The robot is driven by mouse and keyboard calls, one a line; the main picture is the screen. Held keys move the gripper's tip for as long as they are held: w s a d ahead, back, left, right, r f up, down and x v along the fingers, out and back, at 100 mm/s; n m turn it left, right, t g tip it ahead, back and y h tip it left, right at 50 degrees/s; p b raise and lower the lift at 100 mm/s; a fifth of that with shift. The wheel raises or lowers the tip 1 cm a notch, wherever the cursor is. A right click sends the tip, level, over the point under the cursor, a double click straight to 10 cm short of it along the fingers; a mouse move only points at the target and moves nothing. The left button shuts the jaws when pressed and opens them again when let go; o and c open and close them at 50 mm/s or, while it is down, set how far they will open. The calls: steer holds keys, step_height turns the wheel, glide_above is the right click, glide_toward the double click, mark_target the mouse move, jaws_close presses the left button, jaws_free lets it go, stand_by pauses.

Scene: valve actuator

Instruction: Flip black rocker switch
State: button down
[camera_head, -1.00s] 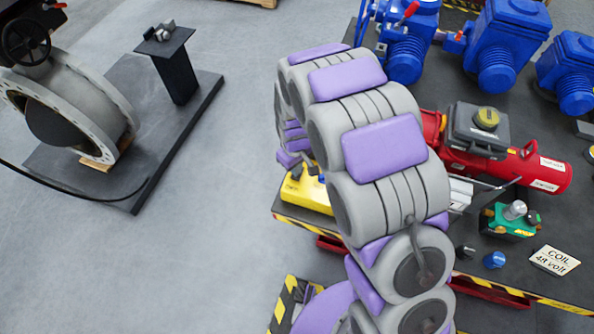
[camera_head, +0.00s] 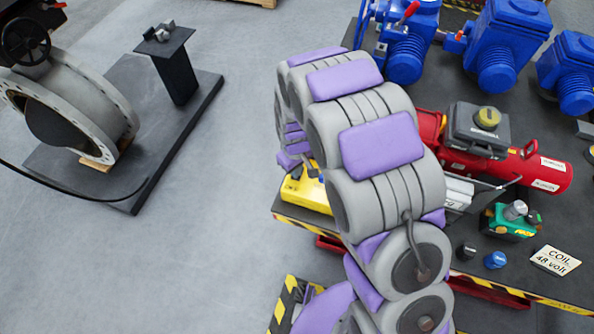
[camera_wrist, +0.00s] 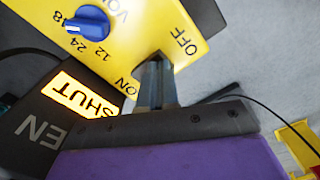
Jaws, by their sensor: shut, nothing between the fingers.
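The yellow control box (camera_wrist: 130,40) fills the top of the wrist view, with a blue knob (camera_wrist: 88,25) and the words ON and OFF on its face. My gripper (camera_wrist: 156,66) is shut and empty, its fingertips at the box face between ON and OFF. A small dark patch shows around the tips; the black rocker switch itself is largely hidden there, and I cannot tell its position or whether I touch it. In the head view the yellow box (camera_head: 305,190) sits at the bench's left edge, partly behind my arm.
A dark indicator box (camera_wrist: 60,120) with a lit SHUT panel is beside the yellow box. In the head view, a red actuator (camera_head: 530,170), blue actuators (camera_head: 500,45) and a green box (camera_head: 512,222) stand on the bench to the right.

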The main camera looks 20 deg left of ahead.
steer(key=shift+f, duration=0.25)
steer(key=shift+r, duration=0.15)
steer(key=shift+r+p, duration=0.9)
steer(key=shift+r, duration=2.5)
